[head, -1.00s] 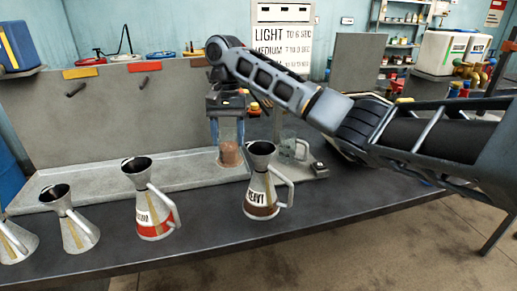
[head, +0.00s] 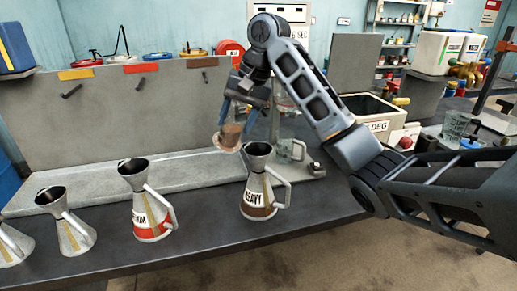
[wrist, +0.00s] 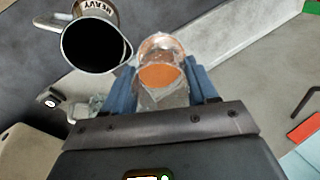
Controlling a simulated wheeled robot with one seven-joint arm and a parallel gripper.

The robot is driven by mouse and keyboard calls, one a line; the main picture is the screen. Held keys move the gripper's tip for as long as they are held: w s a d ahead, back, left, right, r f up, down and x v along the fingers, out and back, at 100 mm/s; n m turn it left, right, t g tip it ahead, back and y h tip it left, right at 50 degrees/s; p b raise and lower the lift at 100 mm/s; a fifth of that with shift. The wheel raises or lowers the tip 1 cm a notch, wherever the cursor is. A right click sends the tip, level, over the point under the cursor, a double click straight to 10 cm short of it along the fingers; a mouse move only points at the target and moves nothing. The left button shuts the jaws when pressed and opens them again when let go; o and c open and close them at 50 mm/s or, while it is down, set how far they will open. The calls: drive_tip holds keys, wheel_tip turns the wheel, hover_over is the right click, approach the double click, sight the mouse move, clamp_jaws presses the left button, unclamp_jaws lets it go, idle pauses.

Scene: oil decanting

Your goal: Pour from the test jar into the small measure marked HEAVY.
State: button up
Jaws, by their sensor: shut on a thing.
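My gripper (head: 241,116) is shut on the clear test jar (head: 230,135), with one blue finger on each side of it. The jar is tilted and holds brown-orange liquid; it also shows in the wrist view (wrist: 161,72). It hangs just left of and slightly above the mouth of the HEAVY measure (head: 257,192). That measure stands upright on the bench, a grey funnel-topped can with a side handle and a brown band. In the wrist view its dark open mouth (wrist: 95,45) lies left of the jar, apart from it. No liquid stream shows.
A red-banded measure (head: 150,210) and plainer grey measures (head: 68,222) stand left along the dark bench. A grey shallow tray (head: 110,180) runs behind them. A clear jug (head: 290,150) stands behind HEAVY, and a box marked DEG (head: 375,126) is to the right.

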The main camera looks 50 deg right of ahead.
sight(246, 120)
drive_tip(key=shift+s+d+r+t+y, duration=0.1)
drive_tip(key=shift+s+r+t+y, duration=0.1)
drive_tip(key=shift+s+t, duration=0.45)
drive_tip(key=shift+s+d+r+t+y, duration=0.1)
drive_tip(key=shift+s+r+t+y, duration=0.1)
drive_tip(key=shift+s+t, duration=0.4)
drive_tip(key=shift+s+f+t, duration=0.15)
drive_tip(key=shift+f+t, duration=0.45)
drive_tip(key=shift+t, duration=0.25)
drive_tip(key=shift+s+d+t+y, duration=0.2)
drive_tip(key=shift+t+y, duration=0.1)
drive_tip(key=shift+t, duration=0.2)
drive_tip(key=shift+r+t, duration=0.35)
drive_tip(key=shift+t, duration=0.35)
drive_tip(key=shift+n+t, duration=0.3)
drive_tip(key=shift+t, duration=0.1)
drive_tip(key=shift+f+y+b, duration=0.1)
drive_tip(key=shift+y+b, duration=0.2)
drive_tip(key=shift+b, duration=0.65)
drive_tip(key=shift+s+r+t, duration=0.1)
drive_tip(key=shift+r+t, duration=0.2)
drive_tip(key=shift+s+t+b, duration=0.1)
drive_tip(key=shift+t+b, duration=0.4)
drive_tip(key=shift+b, duration=1.25)
